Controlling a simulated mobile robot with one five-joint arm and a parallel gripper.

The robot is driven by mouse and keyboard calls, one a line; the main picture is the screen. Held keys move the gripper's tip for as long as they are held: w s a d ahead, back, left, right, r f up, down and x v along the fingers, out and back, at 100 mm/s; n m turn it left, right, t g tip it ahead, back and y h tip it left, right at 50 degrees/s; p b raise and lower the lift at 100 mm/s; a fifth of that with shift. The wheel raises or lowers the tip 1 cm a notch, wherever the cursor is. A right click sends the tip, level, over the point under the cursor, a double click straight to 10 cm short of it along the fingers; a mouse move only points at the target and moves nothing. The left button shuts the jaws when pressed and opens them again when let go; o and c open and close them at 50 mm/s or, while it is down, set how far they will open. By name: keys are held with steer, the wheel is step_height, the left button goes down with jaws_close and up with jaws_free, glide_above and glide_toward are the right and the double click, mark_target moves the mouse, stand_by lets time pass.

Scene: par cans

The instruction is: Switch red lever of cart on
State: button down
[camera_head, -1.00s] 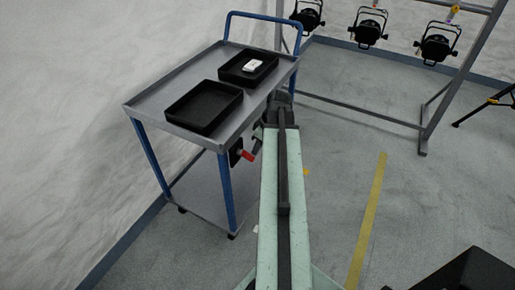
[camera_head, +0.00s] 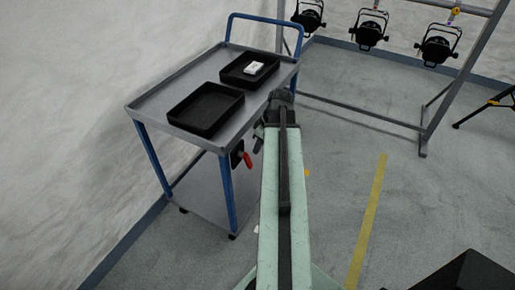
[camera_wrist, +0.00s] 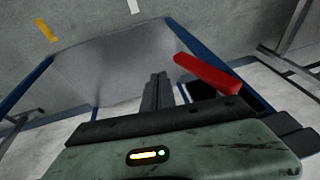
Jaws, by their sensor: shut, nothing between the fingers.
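The cart (camera_head: 150,107) is grey with blue legs and stands against the left wall. Its red lever (camera_head: 248,160) sits on a black switch box (camera_head: 236,154) near the front right leg, and its red end slants steeply downward in the head view. In the wrist view the red lever (camera_wrist: 207,74) lies just right of my fingers, with the dark box (camera_wrist: 205,92) partly behind it. My gripper (camera_wrist: 158,92) is shut and empty, with a visible gap between it and the lever. In the head view my gripper (camera_head: 258,138) is partly hidden by my arm, above and right of the lever.
Two black trays, a near one (camera_head: 205,108) and a far one (camera_head: 249,69) holding a small white item (camera_head: 254,67), sit on the cart top. A grey stand (camera_head: 423,140) with several black lamps is at the back right. Floor right of my arm is largely open.

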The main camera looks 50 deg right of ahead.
steer(key=d+r+p, duration=0.2)
steer(key=d, duration=0.4)
steer(key=d+r+p, duration=0.2)
steer(key=d, duration=0.5)
steer(key=shift+r, duration=0.35)
steer(key=shift+w+p, duration=0.1)
steer(key=shift+p, duration=0.25)
